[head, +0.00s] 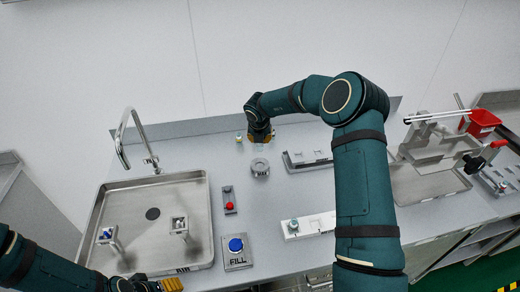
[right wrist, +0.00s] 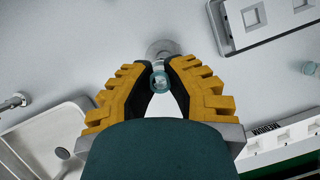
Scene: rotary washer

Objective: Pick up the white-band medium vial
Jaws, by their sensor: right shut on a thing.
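My right gripper (head: 260,136) reaches to the back of the worktop. In the right wrist view its yellow-and-black fingers (right wrist: 160,78) are closed around a small vial (right wrist: 160,82), seen end-on as a teal ring. Its band colour cannot be made out, so I cannot confirm it is the white-band medium vial. The fingers hide its sides. My left gripper (head: 152,284) is at the bottom edge of the head view, mostly cut off, and its jaws cannot be judged.
A round grey holder (head: 260,167) stands close in front of the right gripper. A grey rack (head: 307,159) and a white rack (head: 309,226) lie to the right. The sink (head: 110,195) is left.

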